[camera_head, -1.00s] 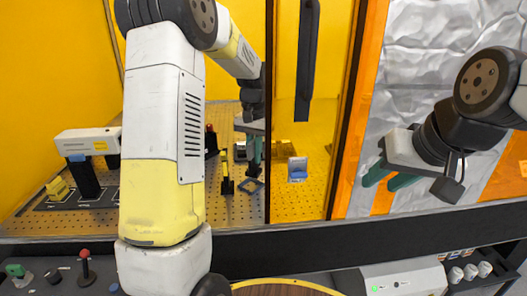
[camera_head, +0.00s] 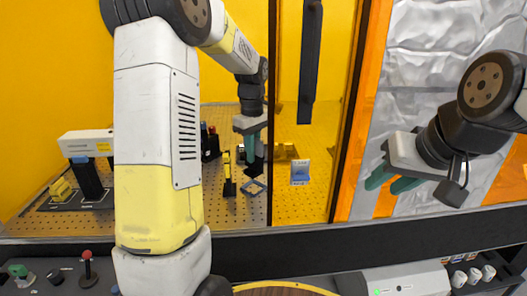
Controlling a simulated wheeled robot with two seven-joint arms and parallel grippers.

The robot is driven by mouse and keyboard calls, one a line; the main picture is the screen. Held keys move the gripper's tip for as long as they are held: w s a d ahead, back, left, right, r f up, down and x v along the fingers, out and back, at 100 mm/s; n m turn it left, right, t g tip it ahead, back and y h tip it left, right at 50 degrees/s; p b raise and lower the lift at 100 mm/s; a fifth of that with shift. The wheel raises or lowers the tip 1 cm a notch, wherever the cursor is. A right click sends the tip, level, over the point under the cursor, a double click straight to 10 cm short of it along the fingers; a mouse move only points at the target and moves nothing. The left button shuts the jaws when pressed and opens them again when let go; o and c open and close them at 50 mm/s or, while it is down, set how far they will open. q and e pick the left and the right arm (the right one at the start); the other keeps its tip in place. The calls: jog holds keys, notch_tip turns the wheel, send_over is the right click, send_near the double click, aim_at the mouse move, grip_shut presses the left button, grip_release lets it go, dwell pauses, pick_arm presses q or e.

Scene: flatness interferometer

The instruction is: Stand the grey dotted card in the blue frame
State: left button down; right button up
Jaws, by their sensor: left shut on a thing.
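My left gripper (camera_head: 252,153) is inside the yellow enclosure, pointing down. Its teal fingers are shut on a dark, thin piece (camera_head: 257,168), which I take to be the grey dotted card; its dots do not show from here. The blue frame (camera_head: 253,188) lies on the perforated plate just below the held piece. I cannot tell whether the two touch. My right gripper (camera_head: 388,183) is at the right, its teal fingers apart and empty, outside the enclosure.
A black and yellow post (camera_head: 228,174) stands close left of the frame. A pale panel with a blue part (camera_head: 300,172) is to its right. A white instrument (camera_head: 86,143) stands at the left. A dark door handle (camera_head: 310,62) hangs in front.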

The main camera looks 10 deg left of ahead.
aim_at(253, 169)
pick_arm(q)
jog(key=shift+n, duration=0.3)
jog(key=shift+f, duration=2.65)
jog(key=shift+f, duration=0.4)
jog(key=c, duration=1.4)
grip_release()
jog(key=shift+c, duration=0.2)
jog(key=shift+r, duration=0.1)
jog(key=shift+r, duration=3.45)
